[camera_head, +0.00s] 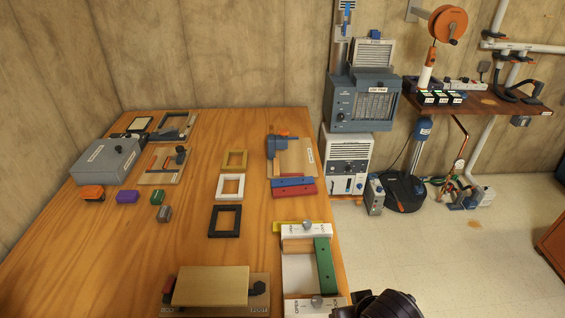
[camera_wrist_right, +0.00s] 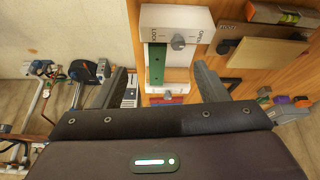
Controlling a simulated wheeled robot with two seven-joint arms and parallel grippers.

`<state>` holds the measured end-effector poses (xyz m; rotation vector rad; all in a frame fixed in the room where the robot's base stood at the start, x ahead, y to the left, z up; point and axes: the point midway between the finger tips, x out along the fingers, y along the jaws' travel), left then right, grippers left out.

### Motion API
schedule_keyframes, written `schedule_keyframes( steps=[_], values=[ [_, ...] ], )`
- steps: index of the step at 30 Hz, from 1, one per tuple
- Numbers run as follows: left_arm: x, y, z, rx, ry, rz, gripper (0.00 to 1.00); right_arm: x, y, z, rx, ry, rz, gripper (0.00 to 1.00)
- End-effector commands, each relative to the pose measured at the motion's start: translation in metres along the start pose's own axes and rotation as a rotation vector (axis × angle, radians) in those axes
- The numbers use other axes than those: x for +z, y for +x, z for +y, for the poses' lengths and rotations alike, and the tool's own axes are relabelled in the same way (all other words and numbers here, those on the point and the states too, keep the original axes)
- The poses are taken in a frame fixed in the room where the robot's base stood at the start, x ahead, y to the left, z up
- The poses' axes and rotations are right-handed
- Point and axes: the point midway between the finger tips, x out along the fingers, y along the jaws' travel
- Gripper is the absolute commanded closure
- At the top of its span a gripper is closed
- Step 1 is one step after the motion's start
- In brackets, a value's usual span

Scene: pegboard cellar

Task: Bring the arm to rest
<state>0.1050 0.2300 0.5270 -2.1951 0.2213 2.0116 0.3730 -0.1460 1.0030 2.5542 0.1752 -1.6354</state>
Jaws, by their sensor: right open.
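My right gripper (camera_wrist_right: 161,78) is open in the right wrist view, with its two dark fingers wide apart and nothing between them. Past the fingertips lies a white fixture (camera_wrist_right: 176,18) with a green bar (camera_wrist_right: 157,64) and a grey knob. In the head view, a dark part of my right arm shows at the bottom edge, right of the table (camera_head: 130,235). The same white fixture (camera_head: 306,231) and green bar (camera_head: 324,265) lie on the table's right edge there. My left gripper is in neither view.
The table holds a grey box (camera_head: 105,160), several small coloured blocks, three square frames (camera_head: 230,187), and a tan block (camera_head: 210,286) on a base at the front. Floor equipment, including a white unit (camera_head: 346,160), stands beyond the right edge. Tiled floor (camera_head: 440,245) is open at right.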

Motion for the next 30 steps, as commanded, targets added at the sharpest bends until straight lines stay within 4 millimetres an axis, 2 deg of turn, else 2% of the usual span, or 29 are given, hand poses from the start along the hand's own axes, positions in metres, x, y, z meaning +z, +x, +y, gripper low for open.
schedule_keyframes(
  steps=[12, 17, 23, 26, 29, 30],
  values=[
    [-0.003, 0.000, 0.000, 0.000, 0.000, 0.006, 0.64, 0.051, -0.029, 0.041, 0.003, -0.008, -0.124, 0.33],
    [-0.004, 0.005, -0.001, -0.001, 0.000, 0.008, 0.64, 0.059, 0.018, 0.040, 0.001, -0.016, -0.139, 0.33],
    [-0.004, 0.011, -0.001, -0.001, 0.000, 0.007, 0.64, 0.079, 0.080, 0.037, -0.002, -0.019, -0.161, 0.33],
    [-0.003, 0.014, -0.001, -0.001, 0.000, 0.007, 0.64, 0.095, 0.117, 0.036, -0.005, -0.021, -0.174, 0.33],
    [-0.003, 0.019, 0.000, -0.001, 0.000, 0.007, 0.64, 0.120, 0.161, 0.034, -0.008, -0.023, -0.192, 0.33],
    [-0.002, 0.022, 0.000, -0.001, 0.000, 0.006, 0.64, 0.133, 0.181, 0.033, -0.009, -0.025, -0.199, 0.33]
  ],
)
